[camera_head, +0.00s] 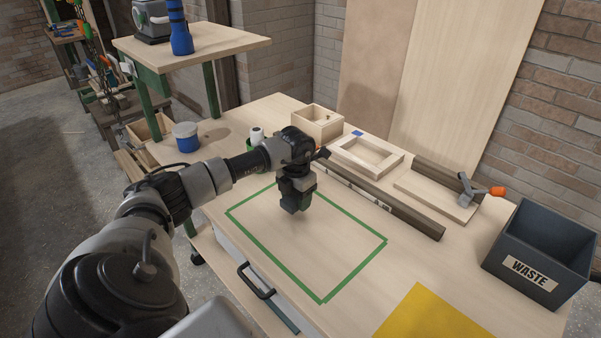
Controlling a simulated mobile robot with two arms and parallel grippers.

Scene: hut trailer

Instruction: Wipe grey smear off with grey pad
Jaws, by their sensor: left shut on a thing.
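My left gripper (296,196) reaches in from the left and points down over the area framed by green tape (352,275) on the wooden bench top. It is shut on a small dark block at its lower end, which looks like the grey pad (294,208); the fingers and pad are hard to tell apart. The pad is just above or at the bench surface near the far side of the frame; I cannot tell whether it touches. I cannot make out a grey smear on the bare wood inside the tape. My right gripper is out of view.
A long dark bar (385,198) lies behind the taped area. Beyond it are a wooden box (317,125), a wooden frame (346,158) and a clamp (470,190). A waste bin (543,250) stands right, a yellow sheet (425,318) in front. A blue-and-white tub (186,137) stands left.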

